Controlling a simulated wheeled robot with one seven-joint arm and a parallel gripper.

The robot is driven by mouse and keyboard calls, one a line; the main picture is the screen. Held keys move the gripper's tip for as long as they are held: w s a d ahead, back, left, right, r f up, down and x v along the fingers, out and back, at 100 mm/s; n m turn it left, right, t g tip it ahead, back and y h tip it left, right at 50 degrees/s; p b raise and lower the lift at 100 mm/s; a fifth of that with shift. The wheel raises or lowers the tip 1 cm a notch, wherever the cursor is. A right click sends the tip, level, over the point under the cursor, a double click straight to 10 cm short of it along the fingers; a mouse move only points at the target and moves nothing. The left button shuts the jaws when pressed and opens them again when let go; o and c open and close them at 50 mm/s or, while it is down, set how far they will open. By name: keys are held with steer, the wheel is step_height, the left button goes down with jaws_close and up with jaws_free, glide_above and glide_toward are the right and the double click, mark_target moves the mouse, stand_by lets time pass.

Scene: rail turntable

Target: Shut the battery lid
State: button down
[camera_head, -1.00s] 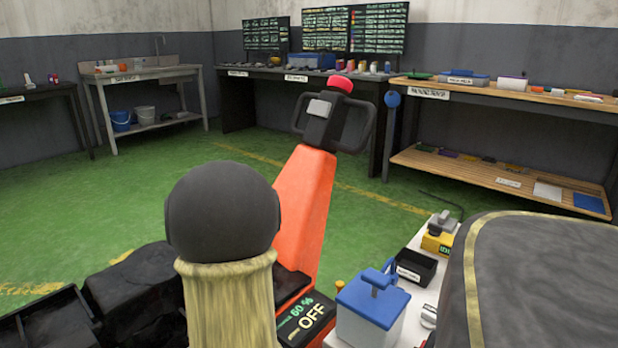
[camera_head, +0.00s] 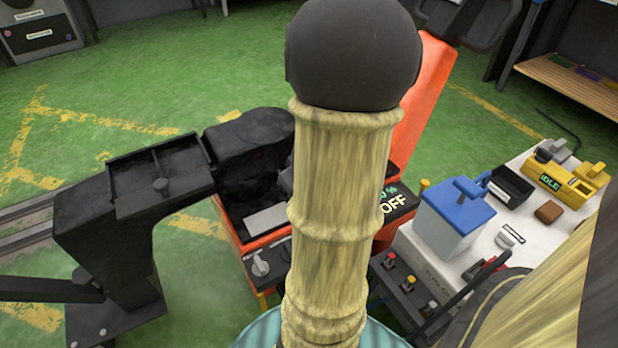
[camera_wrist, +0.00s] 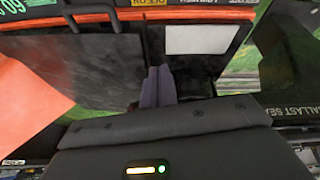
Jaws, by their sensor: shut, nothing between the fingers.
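The orange machine (camera_head: 428,95) has an open-topped dark battery bay (camera_head: 240,205) with an orange rim. A pale plate (camera_head: 267,218) lies in the bay and also shows in the wrist view (camera_wrist: 196,39). In the head view my arm hides most of the machine's middle.
At right, a white bench (camera_head: 530,240) holds a blue-lidded box (camera_head: 455,215), a black tray (camera_head: 510,187) and a yellow device (camera_head: 565,185).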

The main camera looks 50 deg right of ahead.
steer(key=a+r+p, duration=0.2)
steer(key=a+r, duration=0.1)
steer(key=a, duration=0.2)
steer(key=shift+s+a+r, duration=0.25)
steer(key=shift+s+r, duration=0.05)
steer(key=shift+s, duration=0.15)
steer(key=c, duration=1.6)
jaws_free()
steer(key=shift+w+a, duration=0.15)
steer(key=shift+o, duration=0.6)
steer(key=shift+w+a+r, duration=0.15)
steer(key=shift+a+r, duration=0.1)
steer(key=shift+a, duration=0.05)
steer(key=w+a+r+p, duration=0.1)
steer(key=a+r+p, duration=0.2)
steer(key=a, duration=0.6)
steer(key=w+a+r+n+g+y+p, duration=0.1)
steer(key=a+r+p, duration=0.3)
steer(key=a, duration=0.6)
steer(key=shift+g+p, duration=0.3)
steer(key=shift+p, duration=0.05)
steer(key=shift+d, duration=0.1)
